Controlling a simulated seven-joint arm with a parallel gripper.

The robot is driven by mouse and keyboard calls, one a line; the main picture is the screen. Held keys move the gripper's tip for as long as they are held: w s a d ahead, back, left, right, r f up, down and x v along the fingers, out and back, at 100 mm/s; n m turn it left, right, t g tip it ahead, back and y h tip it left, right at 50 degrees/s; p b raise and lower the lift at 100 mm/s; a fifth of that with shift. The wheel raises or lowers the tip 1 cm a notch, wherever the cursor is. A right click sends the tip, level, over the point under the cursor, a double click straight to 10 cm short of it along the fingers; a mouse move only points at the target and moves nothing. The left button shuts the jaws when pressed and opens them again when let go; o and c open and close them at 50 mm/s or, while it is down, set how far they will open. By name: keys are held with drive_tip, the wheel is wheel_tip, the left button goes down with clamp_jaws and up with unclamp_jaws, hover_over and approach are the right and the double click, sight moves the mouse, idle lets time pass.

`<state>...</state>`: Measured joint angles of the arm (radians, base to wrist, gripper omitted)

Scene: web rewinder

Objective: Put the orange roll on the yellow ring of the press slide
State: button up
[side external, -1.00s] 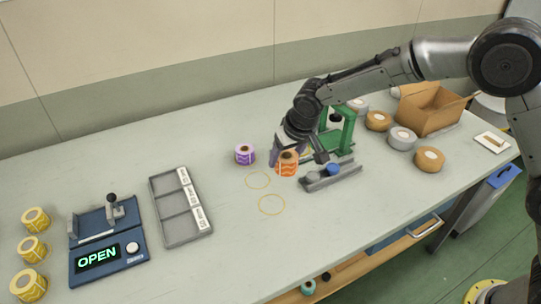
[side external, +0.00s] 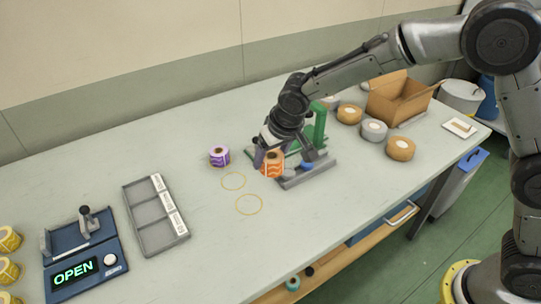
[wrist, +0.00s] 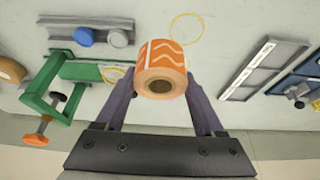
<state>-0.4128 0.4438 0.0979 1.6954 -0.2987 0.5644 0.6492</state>
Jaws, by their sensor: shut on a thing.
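The orange roll (side external: 272,165) has pale wavy lines and a brown core. My gripper (side external: 268,155) is shut on it; in the wrist view the roll (wrist: 160,70) sits between the two fingers with its core facing the camera. The green press (side external: 319,128) stands behind and right of the roll, partly hidden by my gripper in the side view. In the wrist view the press (wrist: 50,98) is at the left, and part of the yellow ring (wrist: 112,72) shows on its slide. The roll is beside the press, apart from that ring. Its height above the table is hard to tell.
A grey holder (side external: 308,172) with blue and grey knobs lies just right of the roll. A purple roll (side external: 219,156) and two yellow circles (side external: 233,181) on the table are to the left. Brown and grey rolls (side external: 374,129) and a cardboard box (side external: 398,100) stand behind right.

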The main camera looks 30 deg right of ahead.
wheel_tip(320, 180, up, 5)
drive_tip(key=w+d, duration=0.6)
drive_tip(key=w, duration=0.3)
drive_tip(key=w+d, duration=0.7)
drive_tip(key=w, duration=0.2)
drive_tip(key=shift+w+a+f, duration=0.1)
drive_tip(key=shift+a+f, duration=0.1)
drive_tip(key=shift+f, duration=3.45)
drive_tip(key=shift+a+f, duration=0.15)
drive_tip(key=shift+f, duration=3.5)
drive_tip(key=shift+f, duration=0.75)
drive_tip(key=o, duration=1.1)
drive_tip(key=shift+a, duration=0.15)
